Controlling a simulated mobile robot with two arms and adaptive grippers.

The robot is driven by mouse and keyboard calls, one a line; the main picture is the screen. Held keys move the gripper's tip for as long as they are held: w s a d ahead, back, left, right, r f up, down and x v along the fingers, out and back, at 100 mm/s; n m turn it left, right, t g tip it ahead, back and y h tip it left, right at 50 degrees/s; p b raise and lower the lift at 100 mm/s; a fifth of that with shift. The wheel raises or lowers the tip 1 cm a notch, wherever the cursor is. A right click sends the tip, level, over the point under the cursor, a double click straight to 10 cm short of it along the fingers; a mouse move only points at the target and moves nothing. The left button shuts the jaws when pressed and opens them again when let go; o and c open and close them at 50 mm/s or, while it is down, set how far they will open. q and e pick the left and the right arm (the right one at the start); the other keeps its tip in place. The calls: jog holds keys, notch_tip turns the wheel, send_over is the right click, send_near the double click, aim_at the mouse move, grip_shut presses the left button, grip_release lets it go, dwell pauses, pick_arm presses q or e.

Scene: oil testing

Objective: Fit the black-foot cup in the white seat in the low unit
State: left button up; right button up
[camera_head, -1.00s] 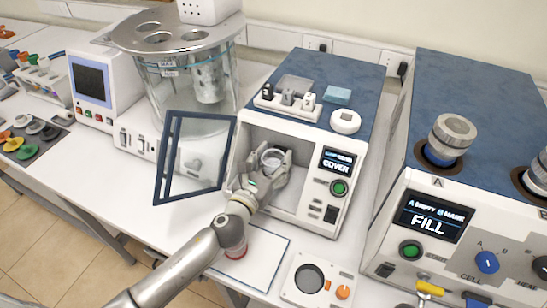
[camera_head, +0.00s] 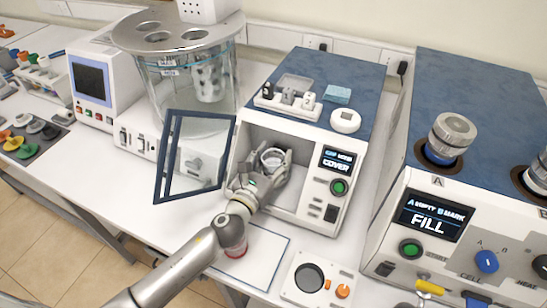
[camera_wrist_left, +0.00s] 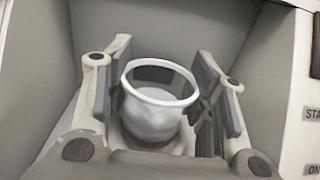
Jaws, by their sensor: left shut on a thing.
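The cup (camera_head: 272,159) is inside the open chamber of the low unit (camera_head: 300,212), which has a blue top and a display reading COVER. In the left wrist view the cup (camera_wrist_left: 158,118) has a white rim and a pale, rounded body, and looks about upright. My left gripper (camera_head: 266,166) reaches into the chamber and is shut on the cup, with a finger pad on each side. In the left wrist view the gripper (camera_wrist_left: 160,105) hides the cup's lower part. The black foot and the white seat are hidden, so I cannot tell whether they touch.
The unit's framed glass door (camera_head: 197,155) stands open to the left of the arm. A larger unit with a FILL display (camera_head: 436,216) stands at right.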

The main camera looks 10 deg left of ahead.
aim_at(279, 126)
pick_arm(q)
jog(key=shift+f+b, duration=0.5)
jog(key=shift+f, duration=0.2)
jog(key=o, duration=1.1)
jog(key=shift+o, duration=0.2)
notch_tip(279, 126, up, 10)
jog(key=shift+r, duration=0.1)
